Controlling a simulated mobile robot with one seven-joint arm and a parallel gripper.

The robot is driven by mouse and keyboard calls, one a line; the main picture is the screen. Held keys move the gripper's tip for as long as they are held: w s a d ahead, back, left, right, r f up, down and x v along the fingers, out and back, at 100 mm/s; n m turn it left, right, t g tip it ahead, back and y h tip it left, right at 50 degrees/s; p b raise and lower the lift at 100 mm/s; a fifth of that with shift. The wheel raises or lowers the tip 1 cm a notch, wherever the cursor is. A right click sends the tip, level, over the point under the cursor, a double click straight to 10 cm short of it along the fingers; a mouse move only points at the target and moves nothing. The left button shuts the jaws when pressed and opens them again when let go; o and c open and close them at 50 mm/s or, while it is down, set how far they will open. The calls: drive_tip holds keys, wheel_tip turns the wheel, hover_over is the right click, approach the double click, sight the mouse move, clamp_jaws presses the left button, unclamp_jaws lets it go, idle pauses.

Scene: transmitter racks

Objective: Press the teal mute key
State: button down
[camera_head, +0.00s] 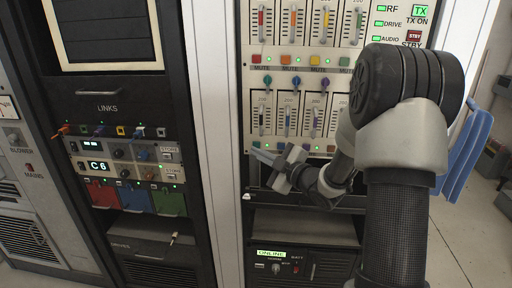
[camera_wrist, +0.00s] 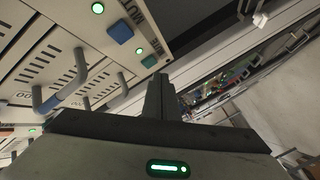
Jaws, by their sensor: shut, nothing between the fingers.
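The teal mute key (camera_wrist: 149,61) shows in the wrist view as a small square at the panel's edge, just beyond my fingertips. My gripper (camera_wrist: 158,80) is shut and empty, its fingers together and pointing toward that key. Whether the tip touches it I cannot tell. In the head view my gripper (camera_head: 256,154) is at the lower left corner of the mixer panel (camera_head: 247,100), where the lower mute row is small and partly hidden. A blue mute key (camera_wrist: 120,33) sits beside the teal one in the wrist view.
Fader handles (camera_wrist: 45,101) stick out of the panel close to my gripper. Red (camera_head: 256,58), orange and other coloured mute keys form the upper row. A dark open shelf (camera_head: 305,225) lies below. The LINKS rack (camera_head: 110,105) stands to the left, past a white post.

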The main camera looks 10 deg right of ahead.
drive_tip(key=s, duration=0.1)
drive_tip(key=s+a, duration=0.1)
drive_tip(key=s, duration=0.1)
drive_tip(key=s+b, duration=0.1)
drive_tip(key=s, duration=0.1)
drive_tip(key=shift+s+a, duration=0.1)
drive_tip(key=shift+a, duration=0.25)
